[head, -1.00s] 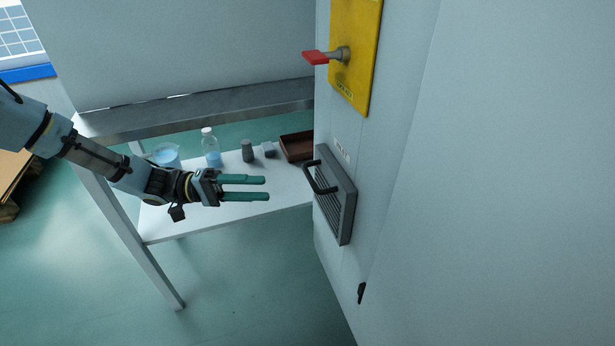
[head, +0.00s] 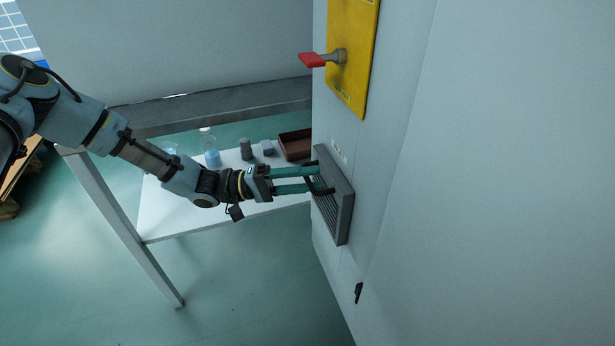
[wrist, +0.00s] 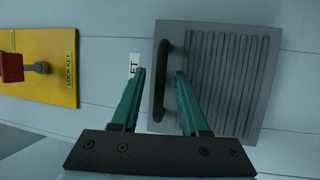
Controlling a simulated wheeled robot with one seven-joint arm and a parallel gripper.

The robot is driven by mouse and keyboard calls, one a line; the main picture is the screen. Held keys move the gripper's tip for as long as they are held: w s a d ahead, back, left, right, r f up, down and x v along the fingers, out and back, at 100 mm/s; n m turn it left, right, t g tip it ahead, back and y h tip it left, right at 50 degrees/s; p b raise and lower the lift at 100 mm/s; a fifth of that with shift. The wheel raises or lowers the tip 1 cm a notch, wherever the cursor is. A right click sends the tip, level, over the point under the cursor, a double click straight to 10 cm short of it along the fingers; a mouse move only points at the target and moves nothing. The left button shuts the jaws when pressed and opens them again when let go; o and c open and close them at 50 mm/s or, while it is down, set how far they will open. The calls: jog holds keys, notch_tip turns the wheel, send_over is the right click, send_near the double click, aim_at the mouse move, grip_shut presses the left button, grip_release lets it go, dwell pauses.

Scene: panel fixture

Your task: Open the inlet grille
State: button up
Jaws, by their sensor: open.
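The inlet grille (head: 338,205) is a grey slatted panel on the side of the pale cabinet, and it looks shut. It also shows in the wrist view (wrist: 230,85), with its dark bar handle (wrist: 162,75) along one edge. My gripper (head: 314,179) is open at the grille in the head view. In the wrist view my gripper's two green fingers (wrist: 160,75) stand on either side of the handle. I cannot tell whether either finger touches it. In the head view the fingers hide most of the handle.
A yellow plate (head: 350,60) with a red lever (head: 312,60) is above the grille. A small black latch (head: 358,292) is below it. A white bench (head: 165,220) behind my arm holds a bottle (head: 210,150), a brown tray (head: 295,144) and small items.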

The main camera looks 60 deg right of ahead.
jog(key=shift+s, duration=0.1)
grip_shut()
dwell(0.3)
dwell(1.1)
